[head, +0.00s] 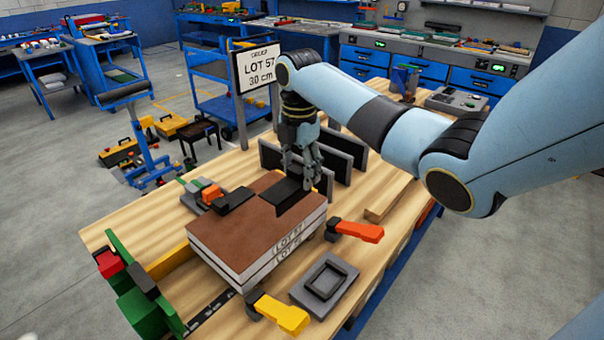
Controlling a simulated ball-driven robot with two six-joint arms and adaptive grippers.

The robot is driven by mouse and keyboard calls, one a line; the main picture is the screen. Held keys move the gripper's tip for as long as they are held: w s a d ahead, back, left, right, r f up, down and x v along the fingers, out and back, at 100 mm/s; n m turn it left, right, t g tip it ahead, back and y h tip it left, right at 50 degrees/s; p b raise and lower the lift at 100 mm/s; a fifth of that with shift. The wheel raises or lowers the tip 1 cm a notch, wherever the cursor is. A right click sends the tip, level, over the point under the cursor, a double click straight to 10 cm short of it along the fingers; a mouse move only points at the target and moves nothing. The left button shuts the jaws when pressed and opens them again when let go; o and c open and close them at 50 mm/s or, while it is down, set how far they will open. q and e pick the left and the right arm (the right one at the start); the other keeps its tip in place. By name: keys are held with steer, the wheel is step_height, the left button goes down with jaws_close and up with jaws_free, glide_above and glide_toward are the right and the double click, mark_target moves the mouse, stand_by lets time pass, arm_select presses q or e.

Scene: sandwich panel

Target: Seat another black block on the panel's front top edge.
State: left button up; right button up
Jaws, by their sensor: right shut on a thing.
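The panel (250,228) is a brown-topped slab with white sides marked LOT 57, lying on the wooden table. My right gripper (305,182) reaches down at the panel's far right corner, shut on a flat black block (286,198). That block appears over the panel's top near its right edge; I cannot tell whether it touches. Another black block (236,199) sits at the panel's far left edge, beside a clamp with a red-orange part (211,194). My left gripper is not in view.
Dark upright plates (345,160) stand behind my right gripper. An orange-handled clamp (358,231), a yellow-handled clamp (282,313) and a grey tray (312,284) lie near the panel. A green fixture (135,280) stands at the table's left end. A LOT 57 sign (257,68) stands behind.

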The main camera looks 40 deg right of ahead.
steer(key=shift+f, duration=0.35)
steer(key=b, duration=0.1)
glide_above(299, 214)
step_height(299, 214, down, 4)
steer(key=shift+s+f, duration=0.1)
steer(key=shift+f, duration=0.05)
step_height(299, 214, down, 3)
steer(key=b, duration=0.3)
steer(key=shift+f, duration=0.2)
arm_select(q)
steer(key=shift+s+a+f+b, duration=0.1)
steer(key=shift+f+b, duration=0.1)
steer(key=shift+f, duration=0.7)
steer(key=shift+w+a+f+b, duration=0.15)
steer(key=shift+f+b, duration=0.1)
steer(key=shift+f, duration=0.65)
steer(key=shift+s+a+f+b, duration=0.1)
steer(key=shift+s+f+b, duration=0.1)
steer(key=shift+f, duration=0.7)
arm_select(e)
steer(key=shift+f, duration=0.95)
steer(key=o, duration=1.2)
steer(key=shift+o, duration=0.2)
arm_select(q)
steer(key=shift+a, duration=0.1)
arm_select(e)
steer(key=shift+r, duration=0.1)
